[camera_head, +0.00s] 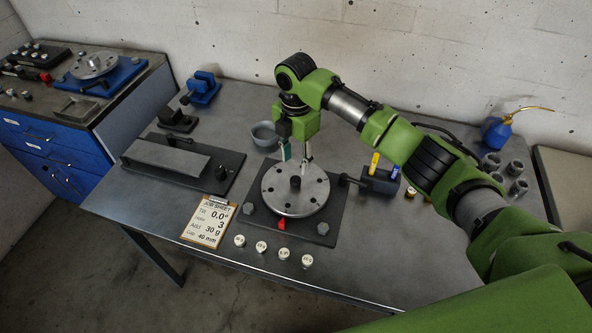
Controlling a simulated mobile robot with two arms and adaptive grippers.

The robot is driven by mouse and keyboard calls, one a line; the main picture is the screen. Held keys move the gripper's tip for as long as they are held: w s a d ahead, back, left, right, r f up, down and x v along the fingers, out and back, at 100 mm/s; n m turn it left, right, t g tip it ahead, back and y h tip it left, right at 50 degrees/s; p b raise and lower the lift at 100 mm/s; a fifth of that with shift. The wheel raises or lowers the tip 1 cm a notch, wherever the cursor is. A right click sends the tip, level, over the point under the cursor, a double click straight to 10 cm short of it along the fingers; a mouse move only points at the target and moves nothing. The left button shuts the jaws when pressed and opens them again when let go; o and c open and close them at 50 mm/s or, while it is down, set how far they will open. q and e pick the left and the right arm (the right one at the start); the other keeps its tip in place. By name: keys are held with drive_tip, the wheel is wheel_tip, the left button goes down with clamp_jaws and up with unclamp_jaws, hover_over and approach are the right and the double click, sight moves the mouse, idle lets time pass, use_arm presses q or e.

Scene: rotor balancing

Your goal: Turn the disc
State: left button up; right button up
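The disc (312,199) is a round grey metal plate with holes and a dark central knob (295,182). It lies flat on a dark base plate (258,222), with a red pointer (281,225) at its near edge. My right gripper (297,153) points down over the disc's far edge, its fingers apart with a gap between them. I cannot tell whether a fingertip touches the disc. My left gripper is not in view.
A job sheet (208,219) lies left of the base plate; several small weights (262,246) stand in front. A flat grey block fixture (167,158), a grey bowl (265,134) and a block with coloured markers (380,181) stand around. A blue oil can (495,132) is at the back right.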

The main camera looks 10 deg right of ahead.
drive_tip(key=shift+r, duration=2.4)
